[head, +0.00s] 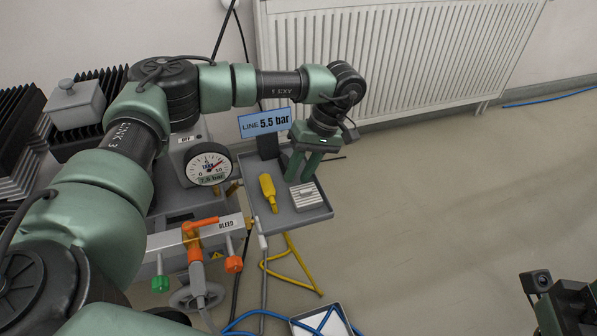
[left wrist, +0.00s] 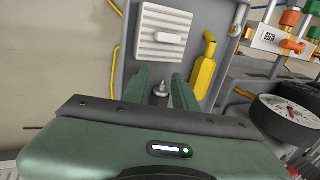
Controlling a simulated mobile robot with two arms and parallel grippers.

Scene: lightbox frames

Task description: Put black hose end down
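My left gripper (head: 300,178) points down over the grey tray (head: 264,222). Its two green fingers stand apart, and they also show in the left wrist view (left wrist: 160,92). A small metal tip (left wrist: 161,89) shows in the gap between them, with space on both sides; it looks like a hose fitting. Whether it stands on the tray is hard to tell. A short black length (head: 334,158), perhaps the black hose, sticks out right behind the gripper. The rest of the hose is hidden by the gripper. My right gripper is at the lower right edge (head: 575,305), its fingers out of sight.
On the tray lie a yellow bottle-shaped piece (head: 268,190) and a white ribbed block (head: 306,196). A round gauge (head: 209,165), a blue "LINE 5.5 bar" display (head: 264,122) and orange-handled valves (head: 200,226) stand close by.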

